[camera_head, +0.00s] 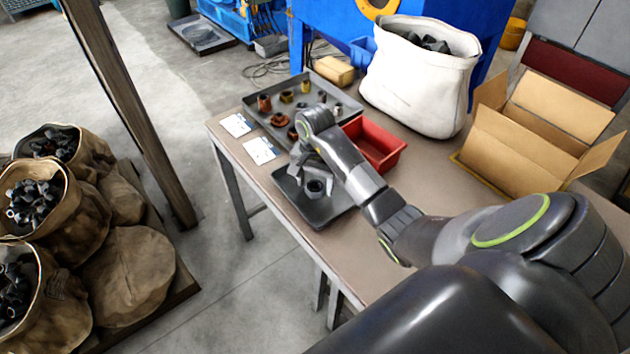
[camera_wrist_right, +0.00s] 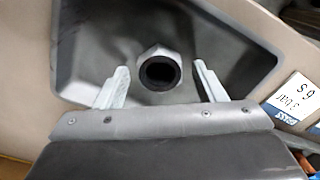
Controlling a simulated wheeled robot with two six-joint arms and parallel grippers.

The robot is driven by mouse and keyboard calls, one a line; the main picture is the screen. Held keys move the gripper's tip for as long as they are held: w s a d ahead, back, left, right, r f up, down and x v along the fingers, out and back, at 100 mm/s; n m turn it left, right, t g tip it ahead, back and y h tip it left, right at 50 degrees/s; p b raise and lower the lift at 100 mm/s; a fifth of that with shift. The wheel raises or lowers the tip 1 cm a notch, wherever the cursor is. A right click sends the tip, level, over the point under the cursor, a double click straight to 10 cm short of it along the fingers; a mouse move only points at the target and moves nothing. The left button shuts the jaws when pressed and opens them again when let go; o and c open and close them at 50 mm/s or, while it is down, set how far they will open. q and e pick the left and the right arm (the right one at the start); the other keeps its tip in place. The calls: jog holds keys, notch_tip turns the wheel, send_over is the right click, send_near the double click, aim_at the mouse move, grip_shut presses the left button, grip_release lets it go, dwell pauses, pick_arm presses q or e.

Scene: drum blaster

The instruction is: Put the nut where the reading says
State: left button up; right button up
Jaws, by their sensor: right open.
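The grey nut (camera_head: 315,187) lies in the small dark tray (camera_head: 338,207) at the table's near-left edge. In the right wrist view the nut (camera_wrist_right: 159,50) shows its dark hole facing the camera. My right gripper (camera_head: 309,172) is over this tray. In the wrist view its two pale fingers are apart, one on each side of the nut, with gaps between. A printed card (camera_wrist_right: 291,104) beside the tray reads "6 s", "3 bar" and "PASS". Two white cards, a far one (camera_head: 237,125) and a near one (camera_head: 261,150), lie on the table. My left gripper is out of view.
A larger grey tray (camera_head: 268,121) behind holds several brown and grey fittings. A red bin (camera_head: 389,160) stands right of my gripper. A white sack (camera_head: 415,90) of dark parts and an open cardboard box (camera_head: 520,140) stand farther right. Sacks (camera_head: 60,215) stand left, off the table.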

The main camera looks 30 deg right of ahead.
jog(key=shift+r, duration=0.4)
notch_tip(320, 180, up, 3)
jog(key=shift+f, duration=0.1)
notch_tip(320, 180, up, 9)
jog(key=p, duration=0.8)
jog(key=shift+p, duration=0.3)
jog(key=shift+f, duration=0.1)
